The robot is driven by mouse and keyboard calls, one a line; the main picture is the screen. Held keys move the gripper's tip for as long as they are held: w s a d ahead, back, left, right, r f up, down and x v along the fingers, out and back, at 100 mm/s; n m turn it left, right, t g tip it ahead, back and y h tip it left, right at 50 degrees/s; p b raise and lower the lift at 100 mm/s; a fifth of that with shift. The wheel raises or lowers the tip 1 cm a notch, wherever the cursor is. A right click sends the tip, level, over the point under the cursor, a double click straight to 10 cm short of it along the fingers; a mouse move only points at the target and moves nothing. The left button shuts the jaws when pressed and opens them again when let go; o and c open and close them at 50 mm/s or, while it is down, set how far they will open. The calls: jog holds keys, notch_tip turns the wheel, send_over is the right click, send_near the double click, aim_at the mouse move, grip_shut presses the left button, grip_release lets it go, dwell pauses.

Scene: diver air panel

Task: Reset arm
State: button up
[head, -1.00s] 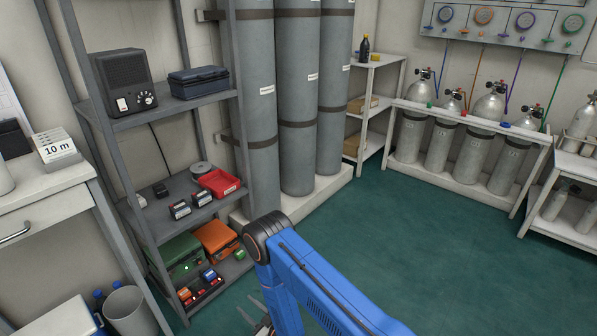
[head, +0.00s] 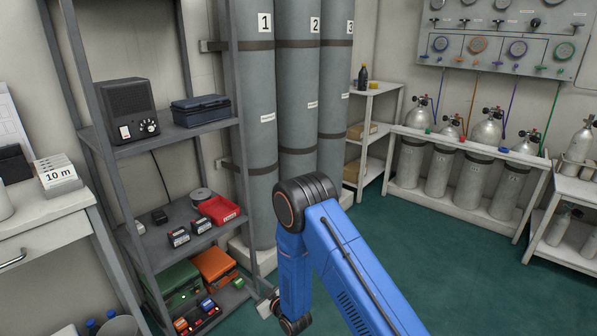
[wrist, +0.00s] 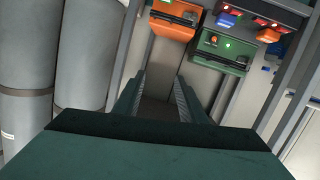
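My blue arm (head: 345,262) is bent, its elbow in front of the tall grey cylinders. My gripper (wrist: 162,95) shows in the wrist view with its two fingers apart and nothing between them. In the head view the gripper is mostly hidden behind the forearm, by the lower end of the shelf rack. In the wrist view the fingers point toward the rack's lower shelf, where an orange case (wrist: 173,18) and a green case (wrist: 222,48) lie beyond the fingertips.
Tall cylinders (head: 299,110) stand behind my arm. A gauge panel (head: 500,45) hangs above several tanks at right. The green floor (head: 440,265) is clear.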

jog(key=w+d+r+m+h, duration=0.1)
jog(key=w+d+r+h, duration=0.1)
jog(key=d+r, duration=0.55)
jog(key=w+d+r+m+h, duration=0.1)
jog(key=w+d+r+h, duration=0.2)
jog(key=r, duration=0.7)
jog(key=s+d+r+m+g+h, duration=0.15)
jog(key=s+d+r, duration=0.25)
jog(key=d+r, duration=0.4)
jog(key=s+d+r+m+h, duration=0.15)
jog(key=s+d+r, duration=0.25)
jog(key=d+r, duration=0.45)
jog(key=s+d+r+m+g+h, duration=0.1)
jog(key=s+d+r, duration=0.3)
jog(key=s+d, duration=0.3)
jog(key=s+d+r+m+g, duration=0.15)
jog(key=s+d+r, duration=0.3)
jog(key=s, duration=0.45)
jog(key=s+d+m+g, duration=0.1)
jog(key=s+d, duration=0.2)
jog(key=s, duration=0.9)
jog(key=s+d+m+g+h, duration=0.1)
jog(key=s+d, duration=0.3)
jog(key=s, duration=0.7)
jog(key=shift+s+d+r+g, duration=0.25)
jog(key=shift+s+r+g, duration=0.1)
jog(key=shift+r+g, duration=0.1)
jog(key=shift+m, duration=0.25)
